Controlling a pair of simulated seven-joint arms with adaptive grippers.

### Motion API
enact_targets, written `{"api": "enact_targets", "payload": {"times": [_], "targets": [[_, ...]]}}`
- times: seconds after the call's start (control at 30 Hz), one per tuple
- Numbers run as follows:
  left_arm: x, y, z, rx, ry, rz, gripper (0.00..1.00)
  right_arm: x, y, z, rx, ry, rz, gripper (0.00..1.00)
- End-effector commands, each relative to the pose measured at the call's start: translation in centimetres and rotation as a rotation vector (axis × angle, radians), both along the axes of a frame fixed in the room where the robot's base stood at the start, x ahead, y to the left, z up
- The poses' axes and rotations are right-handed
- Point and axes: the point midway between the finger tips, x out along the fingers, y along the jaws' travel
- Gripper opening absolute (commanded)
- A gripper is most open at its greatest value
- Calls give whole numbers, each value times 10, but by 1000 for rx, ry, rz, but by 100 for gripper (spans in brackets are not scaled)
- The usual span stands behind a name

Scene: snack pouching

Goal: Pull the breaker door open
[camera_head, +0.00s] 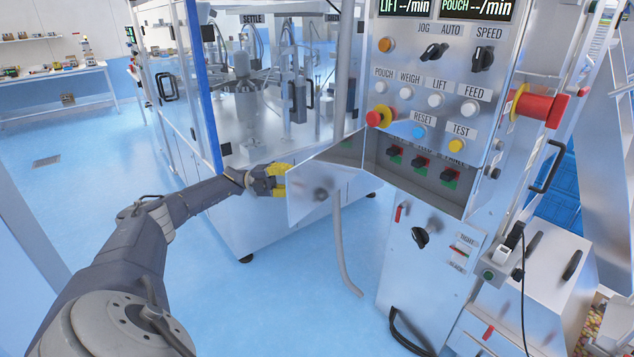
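The breaker door (325,178) is a grey metal flap on the front of the control cabinet. It stands swung open to the left, with a small dark round knob on its face. The breaker recess (419,176) beside it is exposed and shows several red and black switches on green. My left gripper (282,181) has yellow fingertips and is at the door's free left edge. Its two fingers show apart, with a gap between them. The door's edge partly hides the fingertips, so contact is unclear. My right gripper is not in view.
Above the recess is a button panel (430,100) with a red emergency knob (380,116). A larger red knob (540,108) juts out at the right. A grey hose (340,250) hangs below the door. A glass-walled machine (250,110) stands behind.

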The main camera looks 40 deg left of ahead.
Motion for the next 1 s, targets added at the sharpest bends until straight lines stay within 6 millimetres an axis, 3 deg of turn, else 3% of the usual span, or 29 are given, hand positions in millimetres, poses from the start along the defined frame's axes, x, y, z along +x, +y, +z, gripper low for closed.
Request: {"api": "enact_targets", "payload": {"times": [0.2,0.57,0.6,0.8,1.0], "targets": [[-4,10,5,-4,-9,3,0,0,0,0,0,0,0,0],[-5,10,5,-5,-9,2,0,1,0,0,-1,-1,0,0],[-5,10,5,-5,-9,2,11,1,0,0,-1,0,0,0],[-5,10,3,-3,-5,1,34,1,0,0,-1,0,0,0],[-6,10,1,-2,-2,0,34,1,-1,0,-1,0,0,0]]}}
